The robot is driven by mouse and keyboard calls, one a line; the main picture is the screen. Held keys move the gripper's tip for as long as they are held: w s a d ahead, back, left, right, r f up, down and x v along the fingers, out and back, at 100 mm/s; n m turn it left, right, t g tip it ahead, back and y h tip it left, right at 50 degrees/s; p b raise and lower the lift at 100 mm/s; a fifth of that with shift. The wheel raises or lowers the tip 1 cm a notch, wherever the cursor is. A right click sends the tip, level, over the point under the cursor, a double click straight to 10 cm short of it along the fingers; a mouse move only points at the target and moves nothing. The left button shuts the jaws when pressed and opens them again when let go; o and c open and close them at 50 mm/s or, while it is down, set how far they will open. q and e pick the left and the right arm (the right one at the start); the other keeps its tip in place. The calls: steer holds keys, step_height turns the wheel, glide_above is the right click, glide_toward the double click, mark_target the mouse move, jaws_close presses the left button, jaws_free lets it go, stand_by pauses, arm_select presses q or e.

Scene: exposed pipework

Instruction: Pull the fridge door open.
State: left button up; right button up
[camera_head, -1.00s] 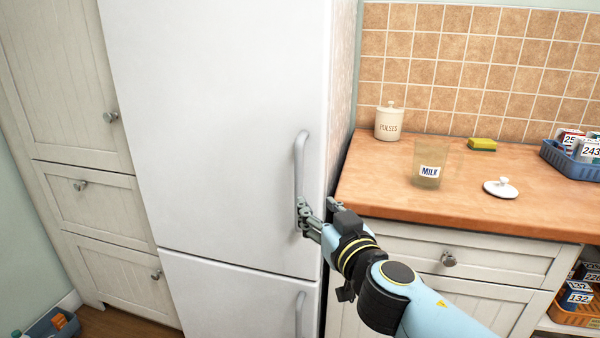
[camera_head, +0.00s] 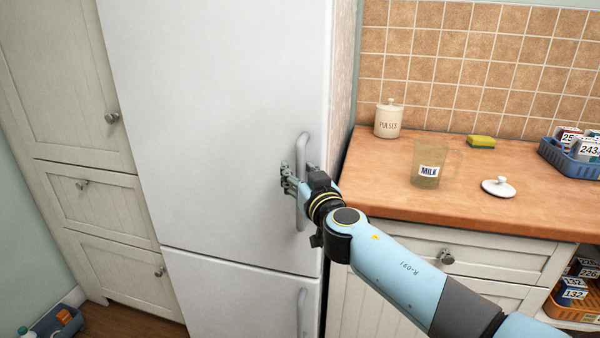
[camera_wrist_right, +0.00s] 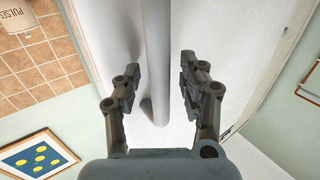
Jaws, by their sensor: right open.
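The white fridge door (camera_head: 215,120) is shut, with a grey vertical bar handle (camera_head: 302,147) near its right edge. In the right wrist view, the open fingers (camera_wrist_right: 158,85) stand either side of the handle (camera_wrist_right: 158,50), with a gap on both sides. A second handle (camera_head: 301,312) is on the lower door (camera_head: 235,295). My left gripper is not in view.
Cream cabinets (camera_head: 65,80) stand to the left.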

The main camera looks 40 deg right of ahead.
jaws_close()
steer(key=shift+w+f, duration=0.1)
stand_by(0.6)
